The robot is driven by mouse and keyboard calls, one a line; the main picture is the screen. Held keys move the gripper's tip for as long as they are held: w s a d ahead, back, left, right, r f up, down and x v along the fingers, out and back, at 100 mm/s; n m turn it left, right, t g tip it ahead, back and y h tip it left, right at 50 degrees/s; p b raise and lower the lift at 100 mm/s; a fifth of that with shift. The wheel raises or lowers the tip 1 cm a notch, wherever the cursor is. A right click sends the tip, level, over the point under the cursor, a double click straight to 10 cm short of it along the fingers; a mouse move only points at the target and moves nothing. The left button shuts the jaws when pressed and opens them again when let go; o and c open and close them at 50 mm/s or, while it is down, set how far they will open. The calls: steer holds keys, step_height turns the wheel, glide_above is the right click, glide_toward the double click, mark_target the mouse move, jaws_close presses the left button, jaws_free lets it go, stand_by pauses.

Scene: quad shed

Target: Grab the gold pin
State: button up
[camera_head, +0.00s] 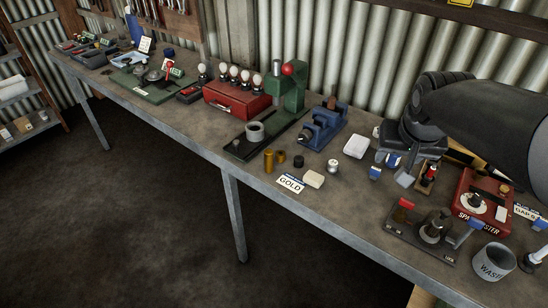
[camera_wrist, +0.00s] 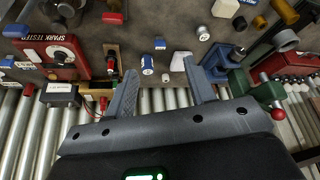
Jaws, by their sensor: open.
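Two gold upright cylinders stand close together on the bench, a taller gold pin (camera_head: 269,161) and a shorter gold piece (camera_head: 281,157), behind a card reading GOLD (camera_head: 291,183). In the wrist view gold pieces show at the top right, one smaller (camera_wrist: 260,22) and one larger (camera_wrist: 285,9). I cannot tell for sure which one the task means. My gripper (camera_wrist: 161,62) is open, with nothing between its fingers. It is over the bench to the right of the gold pieces in the head view, well apart from them. My arm partly hides the bench behind it.
A black cap (camera_head: 298,161), a silver spool (camera_head: 333,166) and a pale block (camera_head: 314,179) stand near the gold pieces. A green press (camera_head: 290,88) and a blue vise (camera_head: 325,124) rise behind. A red spark tester (camera_head: 481,196) is at right. The bench's front edge is close.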

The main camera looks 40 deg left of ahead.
steer(key=a+f+n, duration=0.2)
steer(key=a+f, duration=0.2)
steer(key=a, duration=1.1)
steer(key=n+g+y, duration=0.1)
steer(key=n, duration=0.1)
glide_toward(268, 158)
steer(key=w+f, duration=0.2)
steer(key=x, duration=0.5)
steer(key=shift+s+a, duration=0.2)
steer(key=shift+s, duration=0.05)
steer(key=shift+a+x, duration=0.2)
steer(key=shift+x, duration=1.1)
steer(key=shift+a+x, duration=0.15)
steer(key=shift+x, duration=1.2)
steer(key=shift+r, duration=0.15)
steer(key=shift+c, duration=0.3)
jaws_close()
